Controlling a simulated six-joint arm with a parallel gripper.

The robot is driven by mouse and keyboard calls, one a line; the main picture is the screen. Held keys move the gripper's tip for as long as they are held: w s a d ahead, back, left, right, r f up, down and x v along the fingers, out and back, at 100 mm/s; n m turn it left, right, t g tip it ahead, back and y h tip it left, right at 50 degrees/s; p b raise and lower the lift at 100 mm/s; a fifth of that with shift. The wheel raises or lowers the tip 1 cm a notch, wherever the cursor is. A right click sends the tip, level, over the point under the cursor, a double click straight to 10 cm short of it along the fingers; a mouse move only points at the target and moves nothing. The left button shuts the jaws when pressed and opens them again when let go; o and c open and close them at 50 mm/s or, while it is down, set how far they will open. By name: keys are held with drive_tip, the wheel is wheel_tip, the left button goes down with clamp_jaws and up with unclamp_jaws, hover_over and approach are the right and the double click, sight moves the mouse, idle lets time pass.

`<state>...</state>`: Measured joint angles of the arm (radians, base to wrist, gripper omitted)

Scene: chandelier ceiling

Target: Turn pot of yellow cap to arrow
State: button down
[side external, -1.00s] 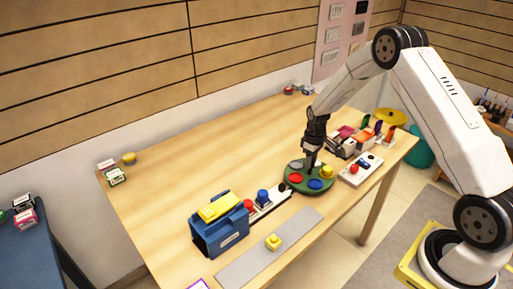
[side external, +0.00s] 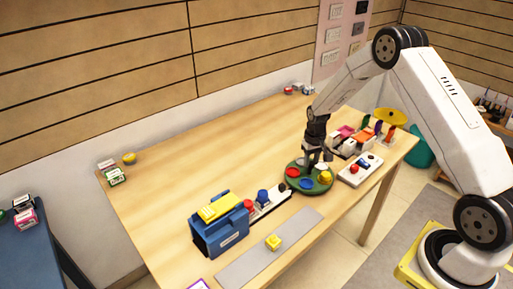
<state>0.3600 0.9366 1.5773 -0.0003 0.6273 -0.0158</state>
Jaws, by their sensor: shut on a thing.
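A round green turntable (side external: 318,189) on the table carries pots with coloured caps. The yellow-capped pot (side external: 325,177) is at its right front. The blue cap (side external: 306,184) is at the front left and the red cap (side external: 292,172) at the left. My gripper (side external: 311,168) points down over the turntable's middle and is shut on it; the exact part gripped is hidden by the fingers. A pale cap at the back is mostly hidden by my gripper. I cannot make out an arrow.
A blue box with a yellow top (side external: 220,230) stands at the front left, with a rail (side external: 268,203) running from it towards the turntable. A white control box (side external: 360,170) is close on the right. A grey strip (side external: 255,262) holds a yellow block (side external: 273,242).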

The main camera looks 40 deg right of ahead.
drive_tip(key=shift+m, duration=10.2)
drive_tip(key=shift+c, duration=1.8)
unclamp_jaws()
drive_tip(key=shift+r, duration=0.1)
